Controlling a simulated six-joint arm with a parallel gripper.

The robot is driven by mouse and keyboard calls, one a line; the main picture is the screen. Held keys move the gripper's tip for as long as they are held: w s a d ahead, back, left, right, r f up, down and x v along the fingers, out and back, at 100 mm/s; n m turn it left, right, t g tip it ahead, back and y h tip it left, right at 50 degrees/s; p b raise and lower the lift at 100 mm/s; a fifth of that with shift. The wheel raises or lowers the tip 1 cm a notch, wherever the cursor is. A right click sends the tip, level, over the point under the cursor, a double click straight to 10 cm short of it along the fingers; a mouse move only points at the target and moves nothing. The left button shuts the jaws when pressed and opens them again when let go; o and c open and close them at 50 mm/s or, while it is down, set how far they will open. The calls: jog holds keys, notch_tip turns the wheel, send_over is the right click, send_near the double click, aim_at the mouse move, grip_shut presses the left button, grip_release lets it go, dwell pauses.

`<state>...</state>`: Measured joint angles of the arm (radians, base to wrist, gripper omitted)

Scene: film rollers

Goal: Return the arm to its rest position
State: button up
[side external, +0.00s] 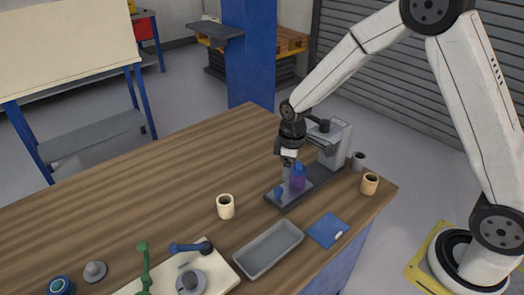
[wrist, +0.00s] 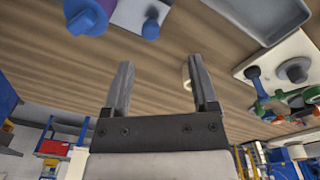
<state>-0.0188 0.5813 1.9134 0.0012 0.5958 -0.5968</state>
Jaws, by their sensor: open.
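My gripper (side external: 287,172) hangs beside the grey machine (side external: 338,145) on the wooden table, with its fingers low over the machine's dark base plate (side external: 284,201). A purple and blue cylinder (side external: 298,181) stands on the base plate, close by the fingers in the side view. It also shows at the top left of the wrist view (wrist: 88,16), apart from the fingers. A small blue knob (wrist: 150,29) is beside it. My arm reaches in from the right.
A cream cup (side external: 225,207), a tan cup (side external: 370,184) and a grey cup (side external: 358,161) stand around the machine. A grey tray (side external: 268,261) and a blue cloth (side external: 328,236) lie in front. The table's back left is clear.

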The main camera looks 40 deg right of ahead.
jog(key=s+r+m+t, duration=0.1)
jog(key=s+r+m, duration=0.1)
jog(key=s, duration=0.5)
jog(key=s+r+m+t, duration=0.1)
jog(key=s+r+m, duration=0.2)
jog(key=s+m, duration=0.2)
jog(key=s, duration=0.3)
jog(key=shift+s+d+r, duration=0.3)
jog(key=shift+d+r, duration=0.05)
jog(key=shift+d, duration=0.05)
